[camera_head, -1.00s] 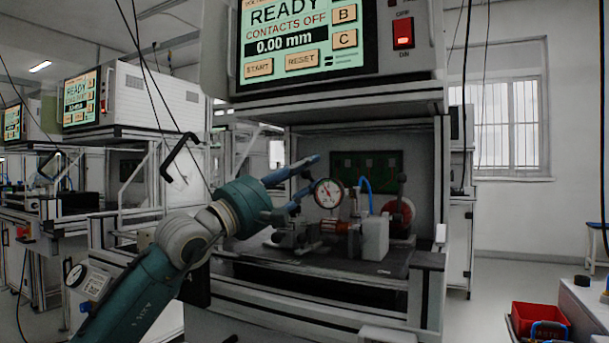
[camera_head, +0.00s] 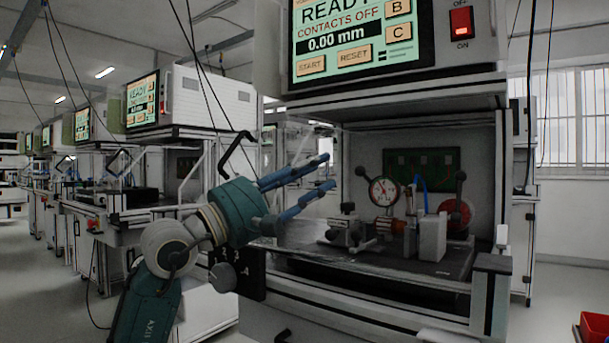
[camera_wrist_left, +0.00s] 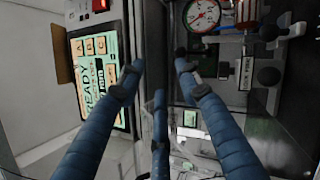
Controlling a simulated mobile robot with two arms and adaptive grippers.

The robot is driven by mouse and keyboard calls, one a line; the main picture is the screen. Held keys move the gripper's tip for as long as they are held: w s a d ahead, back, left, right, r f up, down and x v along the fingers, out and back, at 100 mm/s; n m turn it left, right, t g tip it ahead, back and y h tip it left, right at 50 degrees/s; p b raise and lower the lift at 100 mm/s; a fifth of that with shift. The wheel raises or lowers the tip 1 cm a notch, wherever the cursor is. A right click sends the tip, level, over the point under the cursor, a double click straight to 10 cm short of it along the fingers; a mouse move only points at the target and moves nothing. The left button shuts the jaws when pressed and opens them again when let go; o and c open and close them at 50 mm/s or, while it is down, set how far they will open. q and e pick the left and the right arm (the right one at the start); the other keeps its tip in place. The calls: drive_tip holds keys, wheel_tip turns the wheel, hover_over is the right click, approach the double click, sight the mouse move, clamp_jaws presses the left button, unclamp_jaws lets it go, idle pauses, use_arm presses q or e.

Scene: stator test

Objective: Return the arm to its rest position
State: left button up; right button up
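My left gripper (camera_head: 328,172) is in front of the test station's open bay, left of the fixture. Its blue fingers point right and are spread apart with nothing between them. In the left wrist view the fingers of the left gripper (camera_wrist_left: 158,85) are also apart and empty. The test fixture (camera_head: 400,235) with a round dial gauge (camera_head: 383,191) stands on the bay's dark plate. The gauge also shows in the left wrist view (camera_wrist_left: 202,14). My right gripper is not in view.
The station's screen (camera_head: 360,40) reads READY, CONTACTS OFF, 0.00 mm. A red switch (camera_head: 461,20) sits beside it. Similar stations (camera_head: 150,100) line the left. A red bin (camera_head: 594,330) is at the lower right. Open floor (camera_head: 35,270) shows at the left.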

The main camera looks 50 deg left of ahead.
use_arm(q)
drive_tip(key=shift+s+a, duration=0.15)
drive_tip(key=shift+s, duration=0.85)
